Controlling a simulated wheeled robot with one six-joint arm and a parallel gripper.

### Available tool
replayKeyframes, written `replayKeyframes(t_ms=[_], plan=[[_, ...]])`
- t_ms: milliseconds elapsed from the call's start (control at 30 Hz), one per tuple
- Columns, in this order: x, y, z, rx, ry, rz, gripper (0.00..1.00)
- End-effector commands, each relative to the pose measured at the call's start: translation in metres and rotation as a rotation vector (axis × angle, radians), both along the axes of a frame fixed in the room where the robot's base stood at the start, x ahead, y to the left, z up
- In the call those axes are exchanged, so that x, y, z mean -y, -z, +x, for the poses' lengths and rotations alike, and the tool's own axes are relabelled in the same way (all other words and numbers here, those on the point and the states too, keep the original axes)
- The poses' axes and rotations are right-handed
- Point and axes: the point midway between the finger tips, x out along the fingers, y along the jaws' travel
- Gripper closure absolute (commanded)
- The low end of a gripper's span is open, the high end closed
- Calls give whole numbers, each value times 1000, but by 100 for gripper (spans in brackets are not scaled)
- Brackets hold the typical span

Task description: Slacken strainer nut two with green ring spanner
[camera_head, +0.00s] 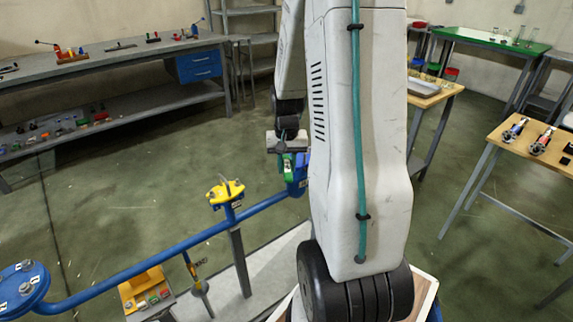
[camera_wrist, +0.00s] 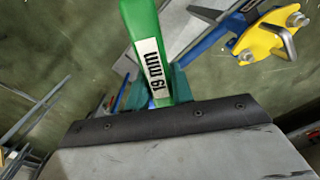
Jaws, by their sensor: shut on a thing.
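My gripper (camera_head: 287,158) is shut on a green ring spanner (camera_wrist: 150,50), which carries a white "19 mm" label. In the wrist view the spanner rises from between the teal fingers of my gripper (camera_wrist: 152,92) and runs out of the top edge, so its far end is not in view. In the head view only a little green of it shows, by a blue fitting (camera_head: 297,184) at the end of the blue pipe (camera_head: 150,262). I cannot tell whether the spanner touches that fitting. No strainer nut two can be made out; my arm hides part of this area.
A yellow fitting (camera_head: 226,191) stands on the pipe; it also shows in the wrist view (camera_wrist: 268,35). A blue flange (camera_head: 20,285) with white tags is at lower left. A grey workbench (camera_head: 110,60) and a wooden table (camera_head: 520,150) stand apart, with open floor between.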

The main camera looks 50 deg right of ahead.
Motion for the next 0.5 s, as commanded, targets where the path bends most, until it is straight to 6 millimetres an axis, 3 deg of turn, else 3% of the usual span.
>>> replayKeyframes(t_ms=[500], plan=[[0,29,0,-1,-1,1,100]])
